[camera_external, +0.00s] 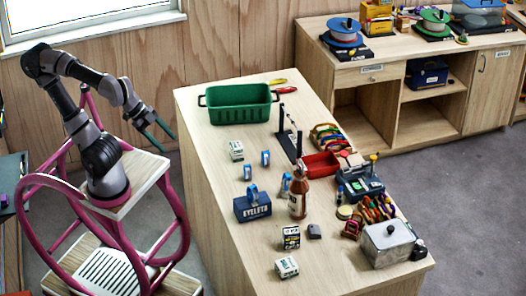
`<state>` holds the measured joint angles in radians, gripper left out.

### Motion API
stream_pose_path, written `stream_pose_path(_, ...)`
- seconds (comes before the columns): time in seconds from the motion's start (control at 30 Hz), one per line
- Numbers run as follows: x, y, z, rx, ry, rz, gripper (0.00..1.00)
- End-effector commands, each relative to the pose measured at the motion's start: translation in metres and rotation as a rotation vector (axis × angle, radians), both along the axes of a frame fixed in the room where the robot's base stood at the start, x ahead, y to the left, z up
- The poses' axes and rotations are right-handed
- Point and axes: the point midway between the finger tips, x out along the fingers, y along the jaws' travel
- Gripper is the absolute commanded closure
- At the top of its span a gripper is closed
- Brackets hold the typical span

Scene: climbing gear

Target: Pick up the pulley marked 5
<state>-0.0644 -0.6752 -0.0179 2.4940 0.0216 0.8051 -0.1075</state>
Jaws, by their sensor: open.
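Several small upright blue-and-grey pieces that look like pulleys stand mid-table: one at the left (248,172), one farther back (265,157) and one at the right (285,183), partly behind a brown bottle. Their markings are too small to read, so I cannot tell which is marked 5. My gripper (168,143) is open and empty, with teal fingers, in the air left of the table and well apart from these pieces.
The table's left strip is clear.

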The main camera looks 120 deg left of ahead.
Motion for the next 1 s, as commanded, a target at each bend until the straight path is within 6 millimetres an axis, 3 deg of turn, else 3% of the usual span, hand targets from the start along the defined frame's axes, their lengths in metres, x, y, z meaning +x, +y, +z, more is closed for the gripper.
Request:
stream_pose_path(0.17,0.063,0.037,-0.029,-0.217,-0.112,0.359,0.37)
stream_pose_path(0.3,0.106,0.078,-0.059,-0.425,-0.237,0.651,0.37)
stream_pose_path(0.5,0.147,0.149,-0.111,-0.760,-0.434,1.053,0.37)
stream_pose_path(0.63,0.158,0.199,-0.148,-1.006,-0.577,1.305,0.37)
stream_pose_path(0.77,0.156,0.251,-0.186,-1.279,-0.736,1.550,0.37)
stream_pose_path(1.0,0.117,0.339,-0.258,-1.861,-1.095,1.943,0.37)
